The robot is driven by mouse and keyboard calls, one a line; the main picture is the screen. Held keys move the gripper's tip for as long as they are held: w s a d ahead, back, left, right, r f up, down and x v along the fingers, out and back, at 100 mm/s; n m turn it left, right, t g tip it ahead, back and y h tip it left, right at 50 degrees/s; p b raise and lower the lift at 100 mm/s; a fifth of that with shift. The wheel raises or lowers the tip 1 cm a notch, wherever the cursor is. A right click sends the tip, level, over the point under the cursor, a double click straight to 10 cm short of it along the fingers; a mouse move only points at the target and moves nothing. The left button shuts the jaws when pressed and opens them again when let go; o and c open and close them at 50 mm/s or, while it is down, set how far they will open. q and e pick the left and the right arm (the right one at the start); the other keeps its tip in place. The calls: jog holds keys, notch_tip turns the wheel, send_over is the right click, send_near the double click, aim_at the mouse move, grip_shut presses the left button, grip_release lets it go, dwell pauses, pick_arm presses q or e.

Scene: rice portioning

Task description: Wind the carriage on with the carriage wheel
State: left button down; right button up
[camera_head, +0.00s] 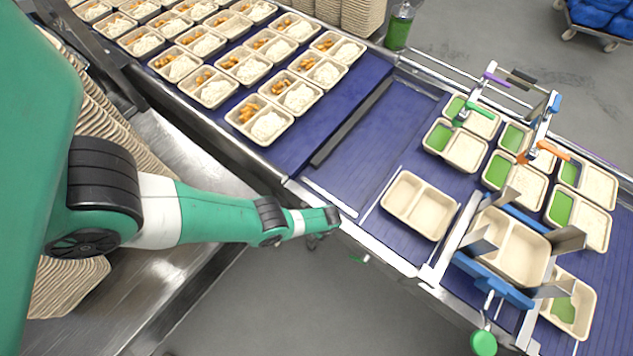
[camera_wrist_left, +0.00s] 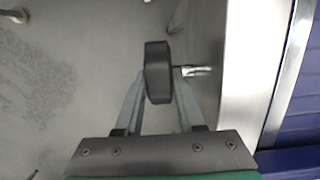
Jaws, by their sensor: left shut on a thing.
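The carriage wheel, a dark thick wheel (camera_wrist_left: 158,72) on a short metal axle, shows in the left wrist view beside the conveyor's side rail. My left gripper (camera_head: 316,240) is shut on it, one finger at each side. In the head view the wrist mostly hides the wheel, below the belt's near edge. A blue frame with upright metal plates (camera_head: 492,284), which may be the carriage, stands across the belt at the right around an empty two-compartment tray (camera_head: 521,252). My right gripper is not in view.
Another empty tray (camera_head: 420,204) sits left of the frame. Filled trays (camera_head: 268,120) fill the left belt. A green knob (camera_head: 483,342) hangs at the near edge.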

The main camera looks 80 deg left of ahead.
pick_arm(q)
jog(key=shift+w+d+f+g+y+b, duration=0.1)
jog(key=shift+d+f+g+y+b, duration=0.2)
jog(key=shift+b, duration=0.35)
jog(key=shift+w+a+f+g+y+b, duration=0.1)
jog(key=shift+g+y+b, duration=0.2)
jog(key=shift+y+b, duration=0.25)
jog(key=shift+d+r+y+b, duration=0.1)
jog(key=shift+r+y+b, duration=0.05)
jog(key=shift+y+b, duration=0.15)
jog(key=shift+r, duration=0.1)
jog(key=c, duration=0.5)
grip_release()
